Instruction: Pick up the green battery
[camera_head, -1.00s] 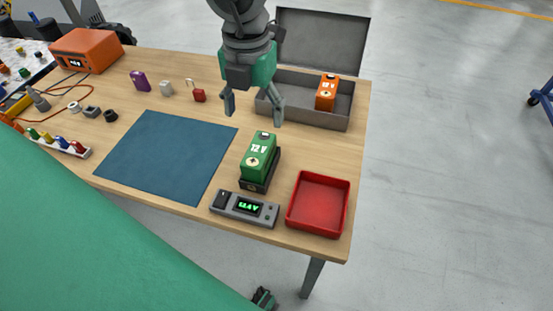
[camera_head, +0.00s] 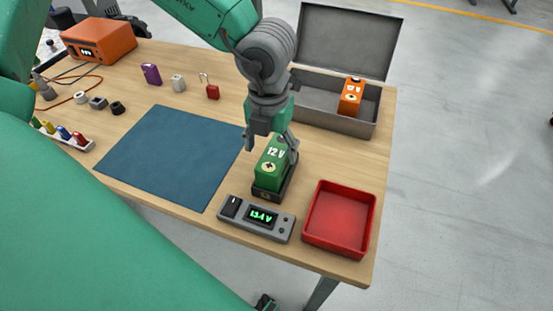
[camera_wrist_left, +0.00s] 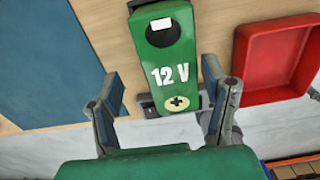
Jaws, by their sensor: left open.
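The green battery (camera_head: 272,165), marked 12 V, stands upright in a black cradle (camera_head: 268,193) behind a grey meter with a lit display (camera_head: 257,216). It also shows in the left wrist view (camera_wrist_left: 170,50), lying between the two fingers. My left gripper (camera_head: 270,145) is open, just above the battery's top, with one finger on either side of it. In the left wrist view my left gripper (camera_wrist_left: 165,105) has visible gaps to the battery on both sides. My right gripper is not in view.
A red tray (camera_head: 368,225) stands right of the battery and a blue mat (camera_head: 165,160) lies left. Behind is an open grey case (camera_head: 325,118) holding an orange battery (camera_head: 351,97). A red padlock (camera_head: 212,92) and other small items lie at the back left.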

